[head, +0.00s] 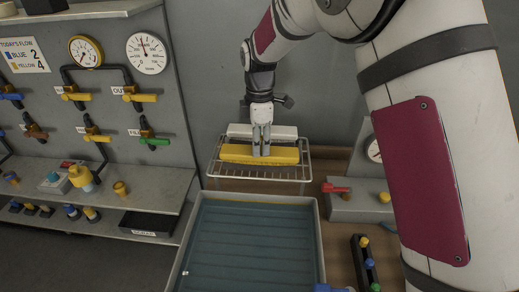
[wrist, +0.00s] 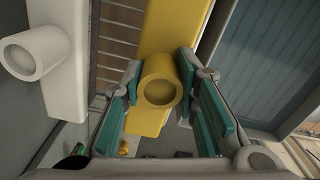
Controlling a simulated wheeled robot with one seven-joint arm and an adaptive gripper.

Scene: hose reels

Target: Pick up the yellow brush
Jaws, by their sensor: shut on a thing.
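The yellow brush (head: 236,152) is a long yellow block at the wire rack (head: 262,173) in the head view. In the wrist view the yellow brush (wrist: 172,28) has a round yellow knob, which sits between the teal finger pads. My gripper (head: 261,150) points down from above and is shut on the knob of the yellow brush. A similar white brush (head: 270,131) lies just behind it; its round knob shows at the left in the wrist view (wrist: 35,52). I cannot tell whether the yellow brush still touches the rack.
A blue-green ribbed tray (head: 250,245) lies in front of the rack. A grey panel (head: 120,55) with gauges and coloured valves stands at the left, above a shelf with fittings. A grey box (head: 357,207) with a red lever is at the right.

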